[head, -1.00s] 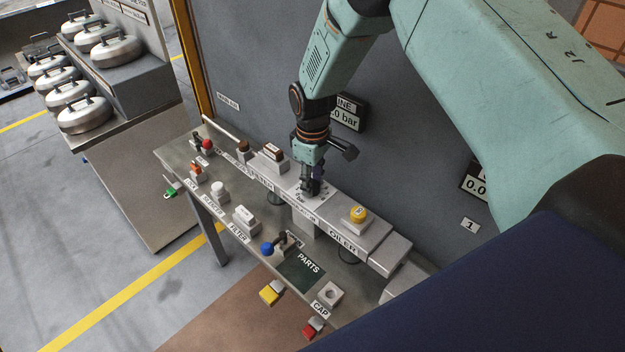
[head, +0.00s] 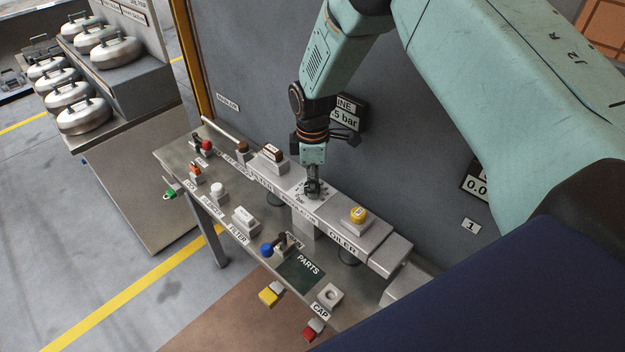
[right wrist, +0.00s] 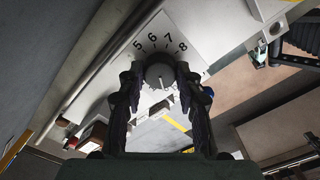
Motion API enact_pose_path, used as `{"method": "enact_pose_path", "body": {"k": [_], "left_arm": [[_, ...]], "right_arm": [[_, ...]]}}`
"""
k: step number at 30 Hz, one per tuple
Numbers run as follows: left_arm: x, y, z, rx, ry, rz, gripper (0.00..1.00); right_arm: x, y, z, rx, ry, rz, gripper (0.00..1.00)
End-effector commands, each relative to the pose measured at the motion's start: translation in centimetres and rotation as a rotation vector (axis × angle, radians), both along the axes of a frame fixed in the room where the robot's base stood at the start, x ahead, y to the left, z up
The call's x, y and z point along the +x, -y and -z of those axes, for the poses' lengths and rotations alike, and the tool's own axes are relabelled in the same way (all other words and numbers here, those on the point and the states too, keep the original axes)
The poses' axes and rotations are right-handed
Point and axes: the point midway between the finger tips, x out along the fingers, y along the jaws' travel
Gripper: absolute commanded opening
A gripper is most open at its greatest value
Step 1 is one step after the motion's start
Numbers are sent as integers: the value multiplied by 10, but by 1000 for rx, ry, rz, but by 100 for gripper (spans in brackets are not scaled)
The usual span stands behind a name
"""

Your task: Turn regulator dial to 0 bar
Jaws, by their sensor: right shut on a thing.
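My right gripper (right wrist: 160,78) is shut on the dial, one finger on each side. A pale mark shows on the knob face; the rest of the scale is hidden by the fingers. In the head view my right gripper (head: 313,190) points down onto the plate and covers the knob. The line display (head: 346,112) on the wall is partly hidden by my wrist; ".5 bar" is readable. My left gripper is out of view.
A yellow-topped oiler (head: 358,214) stands right of the dial and a brown-topped block (head: 272,155) left of it. A lower shelf holds a filter (head: 246,217), a blue-knobbed valve (head: 268,249) and a cap (head: 330,294). The grey wall (head: 260,70) stands close behind.

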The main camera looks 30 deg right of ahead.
Motion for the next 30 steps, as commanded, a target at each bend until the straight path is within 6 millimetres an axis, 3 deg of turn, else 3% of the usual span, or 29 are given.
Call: {"method": "enact_pose_path", "body": {"k": [11, 12, 20, 30], "left_arm": [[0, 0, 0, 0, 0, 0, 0], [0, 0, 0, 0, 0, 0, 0], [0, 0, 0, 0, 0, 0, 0], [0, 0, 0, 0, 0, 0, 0]], "right_arm": [[6, 0, -5, -1, 17, -7, 3], [6, 0, -5, -1, 17, -7, 36], [3, 0, -3, -1, 9, -6, 57], [2, 0, -4, -1, 4, -5, 57]]}}
